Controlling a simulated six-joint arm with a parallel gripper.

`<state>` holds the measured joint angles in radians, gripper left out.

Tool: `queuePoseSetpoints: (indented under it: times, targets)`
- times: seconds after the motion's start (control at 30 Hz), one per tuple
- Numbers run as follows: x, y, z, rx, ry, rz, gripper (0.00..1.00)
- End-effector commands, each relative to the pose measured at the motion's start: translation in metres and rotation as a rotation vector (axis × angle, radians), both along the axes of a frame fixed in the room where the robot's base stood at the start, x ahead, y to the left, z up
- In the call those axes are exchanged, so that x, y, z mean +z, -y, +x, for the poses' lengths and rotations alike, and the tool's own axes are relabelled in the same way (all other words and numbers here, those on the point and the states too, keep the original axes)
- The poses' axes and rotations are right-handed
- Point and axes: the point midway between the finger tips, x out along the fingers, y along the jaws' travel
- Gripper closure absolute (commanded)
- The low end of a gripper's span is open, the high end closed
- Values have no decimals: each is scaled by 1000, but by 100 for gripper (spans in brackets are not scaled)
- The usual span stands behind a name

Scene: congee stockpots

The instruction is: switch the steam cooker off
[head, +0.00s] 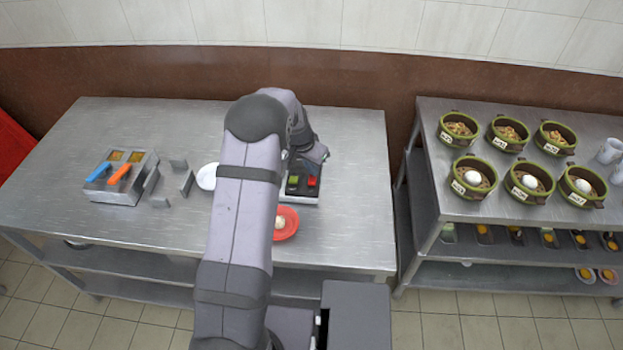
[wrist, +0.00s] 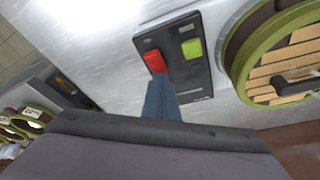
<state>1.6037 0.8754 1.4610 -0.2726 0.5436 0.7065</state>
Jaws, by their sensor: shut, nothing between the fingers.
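The steam cooker's black switch panel (head: 291,189) carries a green button (head: 294,179) and a red button (head: 312,181). In the wrist view the panel (wrist: 176,86) shows close up, with the red button (wrist: 154,61) left of the green button (wrist: 191,48). A round green-rimmed steamer basket (wrist: 236,62) stands beside the panel there; my arm hides it in the head view. My gripper (wrist: 158,82) is shut and empty, its fingertips at the red button's near edge. I cannot tell whether they touch it.
A red plate (head: 291,231) with a bun lies in front of the cooker, partly behind my arm. A white bowl (head: 206,177), metal holders (head: 180,180) and a spoon box (head: 121,188) are left. Several green-rimmed pots (head: 472,176) stand on the right table.

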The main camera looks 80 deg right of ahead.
Motion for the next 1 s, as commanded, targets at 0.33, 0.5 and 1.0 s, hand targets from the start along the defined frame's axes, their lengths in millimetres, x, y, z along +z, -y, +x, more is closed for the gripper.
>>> queuePoseSetpoints:
  times: [0.33, 0.5, 1.0]
  targets:
    - [2, -9, 1, -4, 2, 29, 100]
    - [17, -7, 0, -3, 2, 22, 100]
    - [57, -4, 0, 0, 1, 12, 100]
